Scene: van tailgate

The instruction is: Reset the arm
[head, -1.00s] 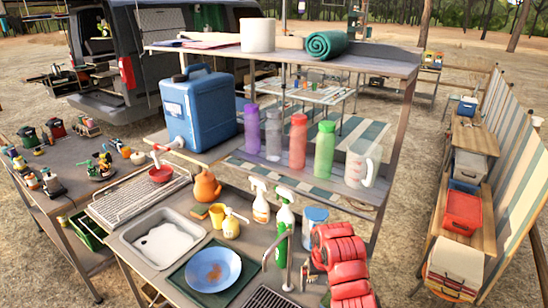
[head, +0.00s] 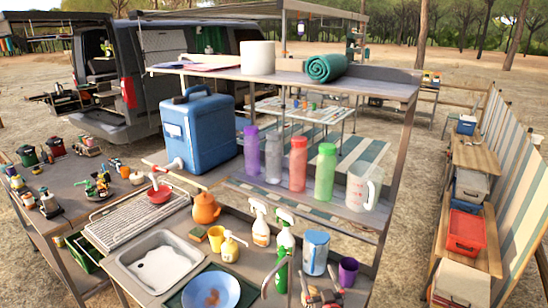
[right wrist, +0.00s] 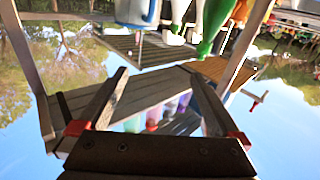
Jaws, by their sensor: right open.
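My right gripper (head: 321,290) shows at the bottom of the head view, in front of the white canister and the purple cup. In the right wrist view its two fingers (right wrist: 158,88) stand wide apart with nothing between them. The wrist picture looks upside down, with sky at the bottom and a grey shelf board behind the fingers. My left gripper is in neither view.
A blue plate (head: 211,292) lies to the left. The bottle shelf (head: 250,190) stands behind.

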